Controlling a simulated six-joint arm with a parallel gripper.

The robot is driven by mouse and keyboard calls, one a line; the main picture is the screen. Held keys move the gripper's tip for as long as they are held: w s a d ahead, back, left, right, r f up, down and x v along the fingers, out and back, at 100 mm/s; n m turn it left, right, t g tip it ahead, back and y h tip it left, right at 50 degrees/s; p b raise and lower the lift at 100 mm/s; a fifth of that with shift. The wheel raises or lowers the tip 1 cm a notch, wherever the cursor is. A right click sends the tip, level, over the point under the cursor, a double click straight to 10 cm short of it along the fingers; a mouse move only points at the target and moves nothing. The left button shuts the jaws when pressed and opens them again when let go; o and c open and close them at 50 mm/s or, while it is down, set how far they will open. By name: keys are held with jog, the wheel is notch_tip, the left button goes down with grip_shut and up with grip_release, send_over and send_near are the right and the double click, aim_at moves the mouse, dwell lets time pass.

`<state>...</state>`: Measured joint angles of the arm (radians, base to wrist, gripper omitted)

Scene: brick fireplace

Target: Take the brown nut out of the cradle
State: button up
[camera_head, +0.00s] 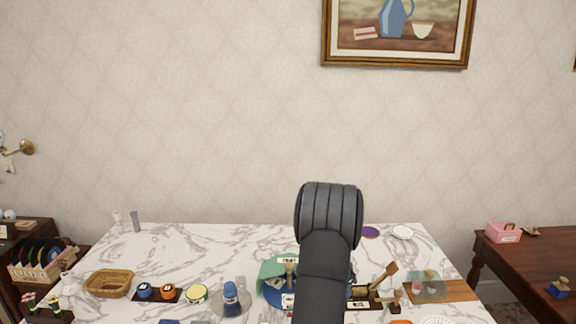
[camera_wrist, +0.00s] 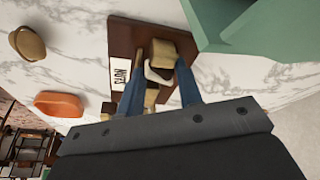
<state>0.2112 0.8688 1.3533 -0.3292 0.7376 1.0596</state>
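My gripper (camera_wrist: 160,56) is open in the wrist view, its two blue fingers apart over a dark brown board (camera_wrist: 125,38). A tan-brown blocky piece (camera_wrist: 164,51) with a pale part under it sits on the board, just beyond and between the fingertips. I cannot tell whether this piece is the nut or the cradle, or whether the fingers touch it. More tan wood (camera_wrist: 151,97) shows lower down between the fingers. A lettered white card (camera_wrist: 121,73) lies beside the left finger. In the head view my arm hides the gripper and part of this area.
A green box-like thing (camera_wrist: 235,22) stands close on the right in the wrist view. An orange dish (camera_wrist: 60,104) and a rounded brown piece (camera_wrist: 27,43) lie left. In the head view, the marble table (camera_head: 190,250) also carries a wicker basket (camera_head: 109,283) and a wooden brush (camera_head: 384,275).

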jog(key=shift+s+d+f, duration=0.1)
jog(key=shift+s, duration=0.1)
jog(key=shift+c, duration=0.9)
jog(key=shift+s+r, duration=0.1)
jog(key=shift+r, duration=0.55)
jog(key=shift+c, duration=0.5)
jog(key=shift+r, duration=1.55)
jog(key=shift+c, duration=0.3)
jog(key=shift+r, duration=1.4)
